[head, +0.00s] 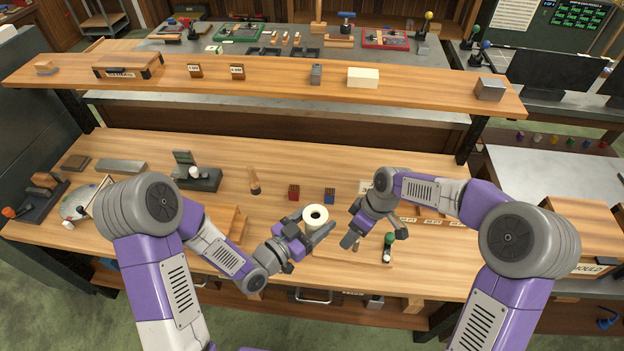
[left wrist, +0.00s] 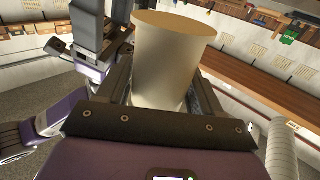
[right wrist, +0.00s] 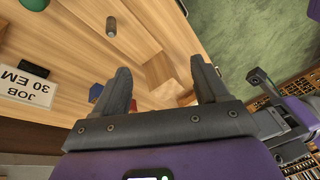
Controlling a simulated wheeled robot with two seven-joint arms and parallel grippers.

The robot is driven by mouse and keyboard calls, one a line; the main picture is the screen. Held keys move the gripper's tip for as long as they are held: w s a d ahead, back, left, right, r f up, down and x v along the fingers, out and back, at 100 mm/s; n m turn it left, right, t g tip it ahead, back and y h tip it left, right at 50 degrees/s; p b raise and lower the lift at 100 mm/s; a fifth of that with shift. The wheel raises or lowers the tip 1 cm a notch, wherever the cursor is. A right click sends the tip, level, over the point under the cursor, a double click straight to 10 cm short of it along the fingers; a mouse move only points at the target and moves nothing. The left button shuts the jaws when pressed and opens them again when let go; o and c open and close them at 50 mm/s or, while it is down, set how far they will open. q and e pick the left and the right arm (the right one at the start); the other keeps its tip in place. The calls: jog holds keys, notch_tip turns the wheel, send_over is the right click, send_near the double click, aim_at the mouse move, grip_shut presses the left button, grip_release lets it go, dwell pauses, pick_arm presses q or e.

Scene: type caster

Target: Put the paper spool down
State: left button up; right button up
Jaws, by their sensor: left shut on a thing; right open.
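The paper spool (head: 316,216) is a cream-white roll with a dark hole in its top. My left gripper (head: 308,232) is shut on it over the front middle of the wooden bench (head: 130,255). My right gripper (head: 372,243) is open and empty, just right of the spool. Its spread fingers also show in the right wrist view (right wrist: 163,95).
A red block (head: 294,191) and a blue block (head: 329,195) stand behind the spool. A raised shelf (head: 270,85) spans the back.

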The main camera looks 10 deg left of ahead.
notch_tip(320, 180, up, 9)
jog(key=w+a+n+h, duration=0.1)
jog(key=w+a+n, duration=0.1)
jog(key=m+h, duration=0.3)
jog(key=m, duration=0.1)
send_near(315, 224)
jog(key=w+r, duration=0.2)
notch_tip(315, 224, down, 12)
jog(key=shift+a+t, duration=0.35)
jog(key=shift+t, duration=0.05)
jog(key=c, duration=0.6)
pick_arm(q)
jog(key=o, duration=1)
jog(key=shift+c, duration=0.2)
pick_arm(e)
jog(key=shift+r, duration=0.1)
jog(key=c, duration=0.4)
pick_arm(q)
jog(key=o, duration=0.3)
